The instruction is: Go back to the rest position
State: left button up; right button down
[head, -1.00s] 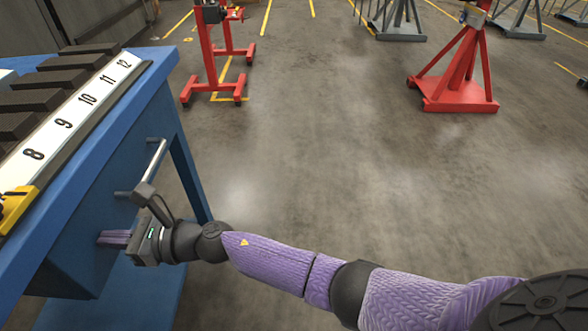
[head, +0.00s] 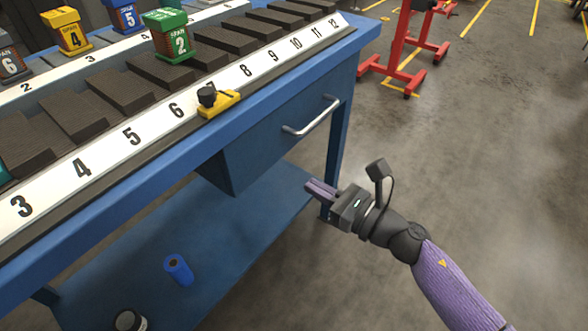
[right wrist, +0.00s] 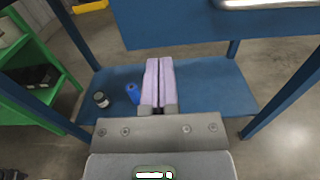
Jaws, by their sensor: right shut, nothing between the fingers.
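My right gripper (head: 321,190) is shut and empty. In the head view it is in front of the blue workbench (head: 292,152), below and right of its drawer handle (head: 311,118). In the right wrist view its two purple fingers (right wrist: 158,82) lie together, with the bench's lower shelf (right wrist: 205,85) behind them. My left gripper is not in view.
The bench top holds numbered slots, a yellow clamp (head: 219,103) and a green block (head: 170,40). A blue cylinder (head: 179,270) is on the lower shelf. A red stand (head: 407,45) is on the floor beyond. Floor to the right is clear.

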jog(key=s+d+f+m+h+p, duration=0.5)
jog(key=d+f+m, duration=0.4)
jog(key=m, duration=0.5)
jog(key=s+d+f+m+h+p, duration=0.3)
jog(key=s+d+f+m+h, duration=0.45)
jog(key=f+m, duration=0.5)
pick_arm(q)
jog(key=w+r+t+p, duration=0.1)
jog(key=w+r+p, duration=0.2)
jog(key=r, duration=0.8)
jog(key=shift+p, duration=0.3)
pick_arm(e)
jog(key=s+d+f+m+g+h, duration=0.1)
jog(key=s+m+g, duration=0.4)
jog(key=s, duration=1.2)
jog(key=s+d+f+m+g+h, duration=0.2)
jog(key=s+f+m+g, duration=0.2)
jog(key=s+m, duration=0.9)
jog(key=s+g, duration=0.1)
jog(key=s, duration=0.3)
jog(key=shift+s+g, duration=0.25)
jog(key=shift+g, duration=0.05)
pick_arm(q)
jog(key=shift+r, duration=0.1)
